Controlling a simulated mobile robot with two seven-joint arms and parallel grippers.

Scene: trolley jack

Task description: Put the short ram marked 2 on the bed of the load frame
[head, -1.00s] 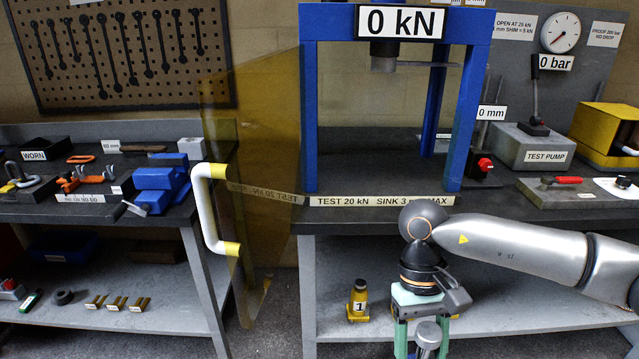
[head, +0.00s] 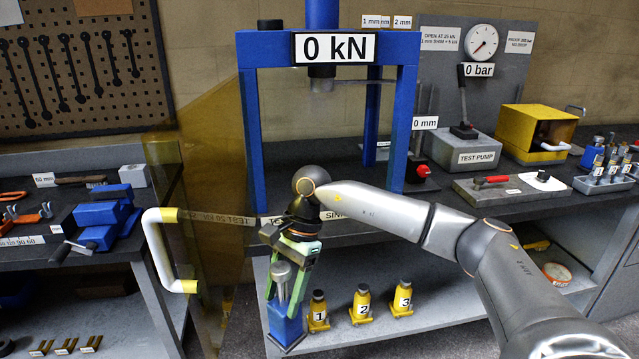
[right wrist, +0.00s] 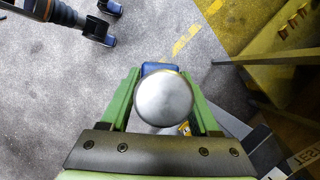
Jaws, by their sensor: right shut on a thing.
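My right gripper (head: 283,268) is shut on a blue ram (head: 285,328) with a silver rod, held upright in front of the lower shelf. In the right wrist view its round silver top (right wrist: 164,98) sits between the green fingers. No number shows on it. Yellow rams with black tops stand on the lower shelf: one marked 1 (head: 318,313), one marked 2 (head: 362,306) and one marked 3 (head: 403,299). The blue load frame (head: 251,140) has a clear bed (head: 281,197), partly hidden by my right arm. My left gripper (right wrist: 105,22) seems open and empty in the right wrist view.
A tinted yellow guard (head: 200,170) with a white handle (head: 157,250) stands open at the frame's left. The test pump (head: 470,150) stands right of the frame. The grey lower shelf (head: 420,325) has free room at its front.

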